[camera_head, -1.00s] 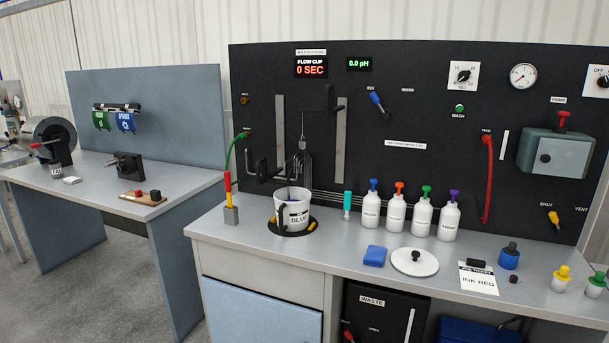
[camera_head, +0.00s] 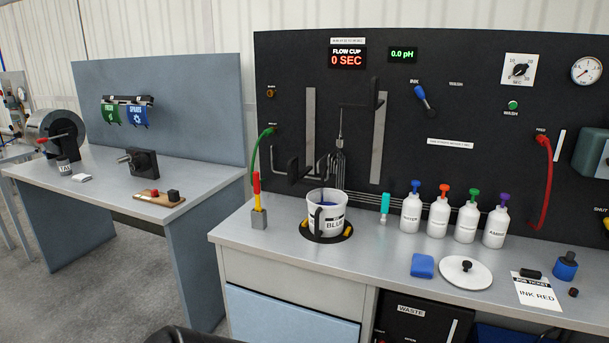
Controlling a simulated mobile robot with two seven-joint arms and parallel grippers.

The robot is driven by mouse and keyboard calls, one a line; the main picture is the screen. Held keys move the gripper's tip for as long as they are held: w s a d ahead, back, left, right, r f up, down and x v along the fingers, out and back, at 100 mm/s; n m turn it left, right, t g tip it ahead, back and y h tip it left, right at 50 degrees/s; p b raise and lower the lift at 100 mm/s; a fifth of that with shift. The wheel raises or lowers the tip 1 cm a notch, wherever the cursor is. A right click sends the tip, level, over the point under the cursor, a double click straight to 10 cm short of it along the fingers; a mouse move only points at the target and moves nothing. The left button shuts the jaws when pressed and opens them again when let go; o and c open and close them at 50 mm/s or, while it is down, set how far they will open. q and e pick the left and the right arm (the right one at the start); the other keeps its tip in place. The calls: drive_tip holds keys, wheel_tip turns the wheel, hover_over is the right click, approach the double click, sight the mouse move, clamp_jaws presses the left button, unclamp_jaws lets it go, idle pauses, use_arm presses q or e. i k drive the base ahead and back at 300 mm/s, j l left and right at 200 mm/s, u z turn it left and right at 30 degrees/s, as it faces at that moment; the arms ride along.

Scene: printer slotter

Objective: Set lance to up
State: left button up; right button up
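No part is clearly labelled as the lance. On the black panel, two grey vertical slots stand side by side. The left slot (camera_head: 309,125) has a dark handle (camera_head: 293,170) low down. The right slot (camera_head: 378,140) has a dark bracket (camera_head: 362,105) high up, close to a thin upright rod (camera_head: 340,125). Below the rod, a wire-like part (camera_head: 338,165) hangs by the white bucket (camera_head: 328,220) marked BLUE. Whether any part dips into the bucket I cannot tell. Neither of my grippers shows.
Several white bottles (camera_head: 438,215) with coloured tops stand right of the bucket.

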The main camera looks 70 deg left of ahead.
sight(293, 162)
drive_tip(key=k+j+z, duration=0.15)
drive_tip(key=j, duration=0.15)
drive_tip(key=j+z, duration=0.1)
drive_tip(key=j, duration=0.15)
drive_tip(key=k+j+z, duration=0.15)
drive_tip(key=k+j, duration=0.2)
drive_tip(key=j, duration=0.25)
drive_tip(key=k+j+z, duration=0.1)
drive_tip(key=k+j, duration=0.15)
drive_tip(key=j, duration=0.2)
drive_tip(key=k+j, duration=0.2)
drive_tip(key=j, duration=0.25)
drive_tip(key=k+j+z, duration=0.1)
drive_tip(key=k+j, duration=0.15)
drive_tip(key=j, duration=0.15)
